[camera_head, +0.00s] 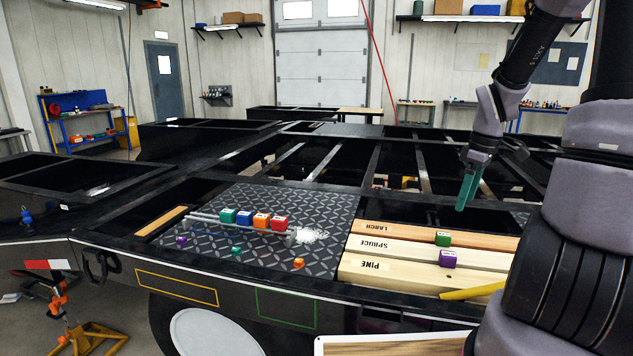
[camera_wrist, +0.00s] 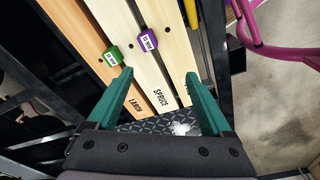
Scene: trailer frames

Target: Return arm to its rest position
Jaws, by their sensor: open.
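My gripper (camera_head: 468,190) hangs from my arm above the trailer frame, to the right of the middle in the head view, with its teal fingers pointing down. In the wrist view my gripper (camera_wrist: 163,98) shows its two teal fingers spread apart with nothing held between them. Wooden planks labelled LARCH (camera_head: 400,229), SPRUCE (camera_head: 410,252) and PINE (camera_head: 400,276) lie below it, apart from the fingers. A green block (camera_head: 443,239) and a purple block (camera_head: 448,258) sit on the planks. Both blocks also show in the wrist view, the green one (camera_wrist: 114,55) and the purple one (camera_wrist: 148,40).
A row of coloured blocks (camera_head: 254,219) stands along a rail on the diamond plate (camera_head: 320,205), beside a white granular patch (camera_head: 311,235). Several small pieces lie in front, one orange (camera_head: 299,263). Black trailer beams (camera_head: 376,160) border open bays. A yellow bar (camera_head: 472,291) lies near the planks.

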